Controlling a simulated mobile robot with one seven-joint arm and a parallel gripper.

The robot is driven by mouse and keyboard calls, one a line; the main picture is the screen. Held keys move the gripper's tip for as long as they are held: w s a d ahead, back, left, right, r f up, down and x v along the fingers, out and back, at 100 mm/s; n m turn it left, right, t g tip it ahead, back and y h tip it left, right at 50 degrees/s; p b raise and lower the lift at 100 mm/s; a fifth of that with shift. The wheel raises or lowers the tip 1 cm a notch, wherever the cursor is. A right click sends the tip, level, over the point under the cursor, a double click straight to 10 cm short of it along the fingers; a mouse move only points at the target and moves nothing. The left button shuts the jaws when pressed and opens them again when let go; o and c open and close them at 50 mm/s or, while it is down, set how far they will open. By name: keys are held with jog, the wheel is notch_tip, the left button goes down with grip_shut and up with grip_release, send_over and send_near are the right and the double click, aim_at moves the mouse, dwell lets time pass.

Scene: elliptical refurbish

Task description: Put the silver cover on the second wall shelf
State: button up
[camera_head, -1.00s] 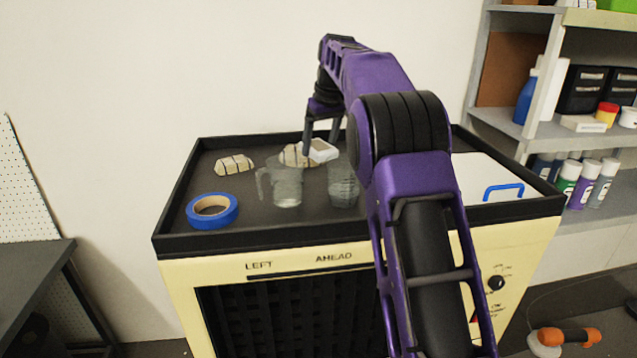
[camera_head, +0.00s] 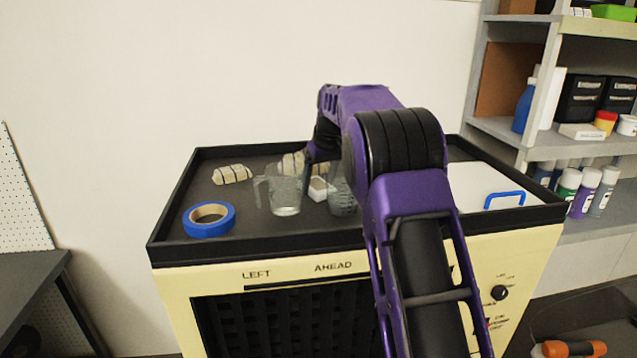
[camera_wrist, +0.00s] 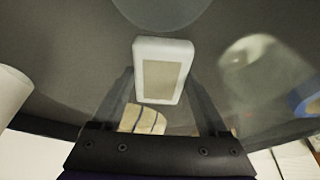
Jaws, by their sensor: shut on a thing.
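My gripper (camera_wrist: 160,75) is shut on a pale, silver-white rounded rectangular piece with a beige face, which I take to be the silver cover (camera_wrist: 164,81). In the head view the cover (camera_head: 319,188) shows low over the black-rimmed cart top (camera_head: 250,240), between and behind two clear jugs. Whether it touches the cart top is unclear. My forearm hides part of the gripper in this view. The grey wall shelves stand at the right, with a middle board (camera_head: 497,127) and an upper board (camera_head: 568,24); which is the second one is not marked.
The clear jugs (camera_head: 285,196) (camera_head: 342,197) stand close to my gripper. Strapped blocks (camera_head: 232,174) and blue tape (camera_head: 208,220) lie on the cart top. Bottles (camera_head: 523,105) and black bins (camera_head: 582,98) crowd the middle shelf.

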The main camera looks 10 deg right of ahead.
jog(key=o, duration=1.4)
jog(key=p+v, duration=0.2)
jog(key=v, duration=0.9)
jog(key=shift+r, duration=0.2)
jog(key=shift+s+r, duration=0.1)
jog(key=shift+r, duration=0.25)
jog(key=shift+c, duration=0.4)
jog(key=shift+t, duration=0.4)
jog(key=p+v, duration=0.3)
jog(key=v, duration=0.2)
jog(key=shift+s+r+p, duration=0.15)
jog(key=shift+p, duration=0.15)
jog(key=x, duration=1.7)
jog(key=shift+a+b, duration=0.15)
jog(key=shift+b, duration=0.25)
